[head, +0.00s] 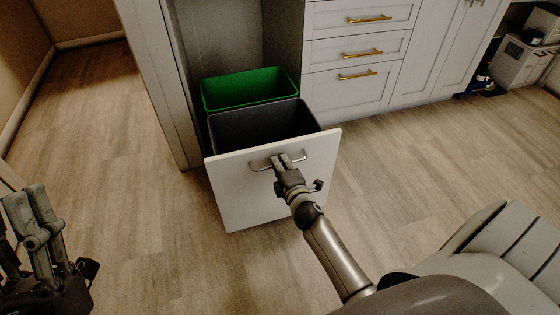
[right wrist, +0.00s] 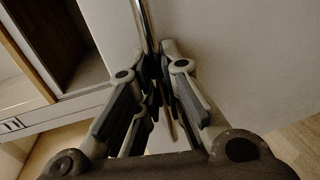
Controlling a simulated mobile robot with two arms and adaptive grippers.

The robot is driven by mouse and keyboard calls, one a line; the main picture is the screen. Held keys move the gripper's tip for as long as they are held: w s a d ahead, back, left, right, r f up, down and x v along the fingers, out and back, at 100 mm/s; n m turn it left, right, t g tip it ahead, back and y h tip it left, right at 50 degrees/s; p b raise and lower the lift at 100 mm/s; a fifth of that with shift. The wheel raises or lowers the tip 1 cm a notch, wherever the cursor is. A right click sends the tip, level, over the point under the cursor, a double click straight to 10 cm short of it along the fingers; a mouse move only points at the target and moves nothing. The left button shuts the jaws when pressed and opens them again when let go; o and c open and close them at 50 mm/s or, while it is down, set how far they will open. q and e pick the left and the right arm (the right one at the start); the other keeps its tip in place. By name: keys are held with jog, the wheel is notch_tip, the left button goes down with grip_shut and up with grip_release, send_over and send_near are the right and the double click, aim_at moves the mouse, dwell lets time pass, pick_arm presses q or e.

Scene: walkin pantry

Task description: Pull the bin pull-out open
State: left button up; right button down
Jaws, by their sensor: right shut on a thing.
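The bin pull-out (head: 240,198) has a white front panel and stands out from the cabinet. It holds a dark grey bin (head: 262,122) in front and a green bin (head: 250,90) behind. A metal bar handle (head: 262,166) is fixed near the top of the panel. My right gripper (head: 281,160) is shut on this handle. In the right wrist view the handle (right wrist: 149,25) runs between the fingers, beside the pale panel (right wrist: 220,50). My left gripper (head: 30,205) is at the lower left, away from the pull-out. Its two fingers look apart, with nothing between them.
White drawers (head: 350,55) with gold handles stand right of the pull-out. A tall cabinet side panel (head: 160,80) is on its left. The wooden floor (head: 150,240) in front is clear. A grey appliance (head: 522,62) stands at the far right.

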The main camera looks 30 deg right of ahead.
jog(key=c, duration=1.6)
grip_release()
jog(key=shift+o, duration=0.2)
jog(key=v, duration=1.2)
